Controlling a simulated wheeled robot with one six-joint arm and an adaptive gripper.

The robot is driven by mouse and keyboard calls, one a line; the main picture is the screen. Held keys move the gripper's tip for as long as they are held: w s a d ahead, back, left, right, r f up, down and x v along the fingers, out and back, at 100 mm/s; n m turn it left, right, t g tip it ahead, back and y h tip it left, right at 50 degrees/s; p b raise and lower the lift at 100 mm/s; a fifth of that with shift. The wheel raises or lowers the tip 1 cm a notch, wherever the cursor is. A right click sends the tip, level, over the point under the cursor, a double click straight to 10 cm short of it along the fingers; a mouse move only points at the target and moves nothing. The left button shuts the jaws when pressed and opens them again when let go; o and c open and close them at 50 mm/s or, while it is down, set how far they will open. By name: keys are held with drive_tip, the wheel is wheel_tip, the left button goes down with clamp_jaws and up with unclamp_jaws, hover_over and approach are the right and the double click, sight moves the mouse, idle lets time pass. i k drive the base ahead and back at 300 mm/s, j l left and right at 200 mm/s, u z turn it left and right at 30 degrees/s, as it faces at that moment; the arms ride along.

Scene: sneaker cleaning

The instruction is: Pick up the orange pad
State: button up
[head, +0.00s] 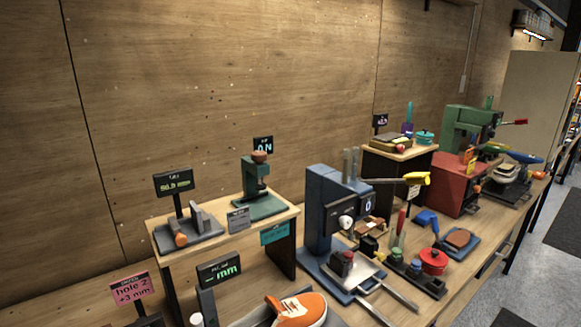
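No bright orange pad stands out in the head view. A brown-orange flat block (459,238) lies on a blue tray (443,246) at the right of the bench; I cannot tell if it is the pad. An orange sneaker with white parts (300,310) sits at the bottom edge, partly cut off. A small orange knob-like piece (181,240) is on a grey fixture on the left riser. A brown-orange round piece (260,156) tops a green device. My gripper is not in view.
A tall blue machine with a yellow-ended lever (322,215) stands mid-bench. A red box (456,190) and green machine (463,130) stand farther back right. A red round pot (433,261) is near the front. A wooden wall closes the back; grey floor (560,222) shows at right.

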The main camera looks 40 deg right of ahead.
sight(539, 176)
drive_tip(key=l+z, duration=0.1)
drive_tip(key=l, duration=0.5)
drive_tip(key=i+l, duration=0.1)
drive_tip(key=l, duration=0.55)
drive_tip(key=l+z, duration=0.15)
drive_tip(key=l, duration=0.45)
drive_tip(key=i+l+z, duration=0.1)
drive_tip(key=l, duration=0.5)
drive_tip(key=i+l, duration=0.1)
drive_tip(key=l, duration=0.5)
drive_tip(key=i+l+z, duration=0.15)
drive_tip(key=l, duration=0.45)
drive_tip(key=i+l, duration=0.1)
drive_tip(key=l, duration=0.5)
drive_tip(key=i+l+z, duration=0.15)
drive_tip(key=l, duration=0.95)
drive_tip(key=l+z, duration=0.15)
drive_tip(key=l, duration=0.4)
drive_tip(key=i+l, duration=0.1)
drive_tip(key=l, duration=0.4)
drive_tip(key=i+l+z, duration=0.15)
drive_tip(key=l, duration=0.95)
drive_tip(key=k+j+u, duration=0.1)
drive_tip(key=j+u, duration=0.4)
drive_tip(key=u, duration=0.2)
drive_tip(key=k+z, duration=0.1)
drive_tip(key=z, duration=0.15)
